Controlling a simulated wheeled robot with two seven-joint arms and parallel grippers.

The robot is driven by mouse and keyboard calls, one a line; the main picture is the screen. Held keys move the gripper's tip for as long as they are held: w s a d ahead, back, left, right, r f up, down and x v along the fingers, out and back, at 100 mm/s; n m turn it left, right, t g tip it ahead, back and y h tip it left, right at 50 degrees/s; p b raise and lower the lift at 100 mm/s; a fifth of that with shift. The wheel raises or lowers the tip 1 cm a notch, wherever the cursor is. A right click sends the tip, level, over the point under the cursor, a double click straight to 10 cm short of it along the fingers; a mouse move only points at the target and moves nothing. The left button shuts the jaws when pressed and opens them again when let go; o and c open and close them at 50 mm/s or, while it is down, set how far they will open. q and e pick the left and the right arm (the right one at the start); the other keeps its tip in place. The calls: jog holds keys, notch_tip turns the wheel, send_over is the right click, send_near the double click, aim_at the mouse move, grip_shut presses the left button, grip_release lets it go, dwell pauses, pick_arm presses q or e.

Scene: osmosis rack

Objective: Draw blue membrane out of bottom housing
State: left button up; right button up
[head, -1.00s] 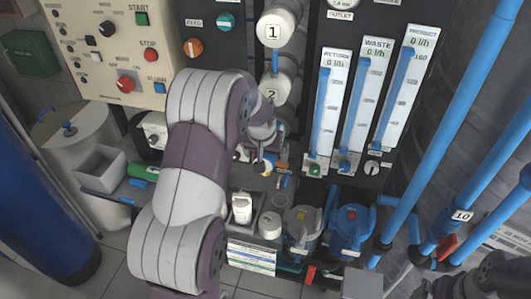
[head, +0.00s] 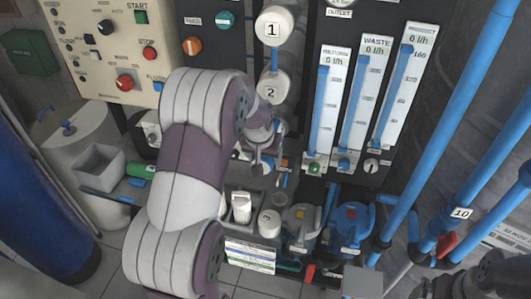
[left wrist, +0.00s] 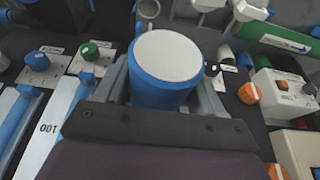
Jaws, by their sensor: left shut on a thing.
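My left gripper (left wrist: 160,88) is shut on the blue membrane (left wrist: 163,92), a blue cylinder with a pale grey end face. In the left wrist view, one grey finger lies along each side of it. In the head view, my left gripper (head: 264,160) is below the white cap marked 2 (head: 271,88), in front of the dark panel. My arm and gripper cover most of this area, so I cannot make out the bottom housing or how far the membrane is inside it. My right gripper is not in view.
A white round cap (head: 269,223) rests on the shelf below, beside a grey filter unit (head: 302,225) and a blue one (head: 352,225). Flow meters (head: 330,110) stand right of the gripper. Thick blue pipes (head: 455,130) fill the right side. A grey box (head: 98,165) is at left.

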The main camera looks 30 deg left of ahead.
pick_arm(q)
jog(key=s+d, duration=0.2)
jog(key=s, duration=0.8)
jog(key=shift+d, duration=0.25)
dwell(1.2)
jog(key=shift+s, duration=0.1)
jog(key=o, duration=1.4)
jog(key=v, duration=1.2)
jog(key=shift+r+b, duration=0.25)
jog(key=shift+b, duration=0.1)
